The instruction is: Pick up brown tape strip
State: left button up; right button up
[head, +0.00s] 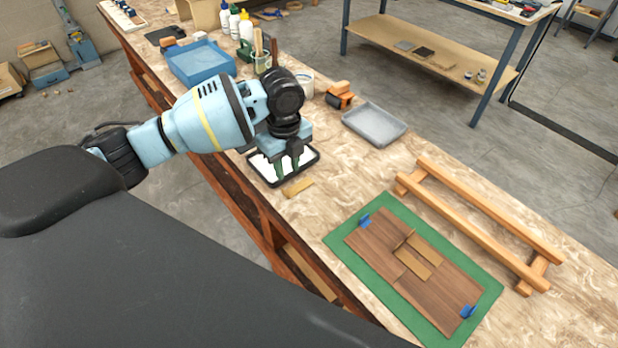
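My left gripper (287,171) points down over a white tray with a black rim (254,165). Its two fingers look apart, with nothing visible between them. A small brown tape strip (298,187) lies at the near right edge of that tray, just in front of the fingers and apparently apart from them. More brown strips (424,262) lie across the middle of dark wood veneer pieces (445,292) on a green mat (343,247). My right gripper is not in view.
Blue clips (468,311) sit at the veneer's ends. A wooden rack (480,213) stands right of the mat, a grey tray (374,124) behind. A blue bin (201,65), bottles and a cup are farther back on the bench. Bare bench top lies between tray and mat.

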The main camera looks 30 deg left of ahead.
aim_at(286, 192)
pick_arm(q)
jog(key=shift+s+d+f, duration=0.1)
jog(key=shift+s+f, duration=0.3)
jog(key=shift+f, duration=1.25)
jog(key=f, duration=0.4)
jog(key=shift+s+f, duration=0.15)
jog(key=shift+s, duration=0.05)
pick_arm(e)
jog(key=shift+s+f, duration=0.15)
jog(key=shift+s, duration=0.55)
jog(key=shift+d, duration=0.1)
